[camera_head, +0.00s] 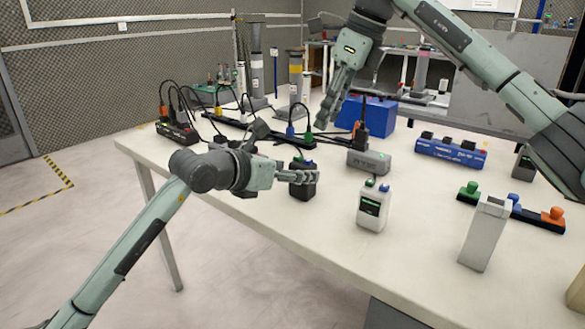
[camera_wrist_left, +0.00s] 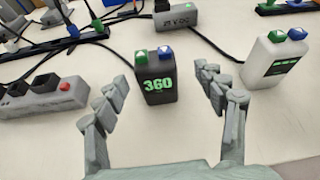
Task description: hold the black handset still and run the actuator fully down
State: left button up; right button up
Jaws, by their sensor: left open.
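The black handset (camera_head: 302,190) stands upright on the table near its front edge. In the left wrist view the black handset (camera_wrist_left: 158,84) shows a green "360" display, with a green button (camera_wrist_left: 141,57) and a blue button (camera_wrist_left: 166,53) on top. My left gripper (camera_head: 307,176) is open, with its fingers around the handset's sides; in the left wrist view the fingers (camera_wrist_left: 165,88) stand apart from it on both sides. My right gripper (camera_head: 325,118) hangs above the table behind the handset, fingers pointing down; their gap is unclear. Column-like devices (camera_head: 295,78) stand at the back; which is the actuator is unclear.
A white handset (camera_head: 372,208) stands right of the black one. A grey box (camera_head: 369,161) lies behind, with cables near it. A blue power strip (camera_head: 452,152) and a tall pale block (camera_head: 484,235) are farther right. A grey switch box (camera_wrist_left: 45,98) lies left of the handset.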

aim_at(312, 168)
pick_arm(q)
jog(key=shift+w+d+y, duration=0.15)
jog(key=shift+w+y, duration=0.15)
jog(key=shift+w, duration=0.2)
jog(key=x, duration=0.7)
jog(key=shift+w+d+r, duration=0.1)
jog(key=shift+w, duration=0.1)
jog(key=shift+c, duration=0.4)
jog(key=c, duration=1.2)
jog(key=shift+c, duration=0.8)
pick_arm(e)
grip_shut()
pick_arm(q)
jog(key=shift+c, duration=0.2)
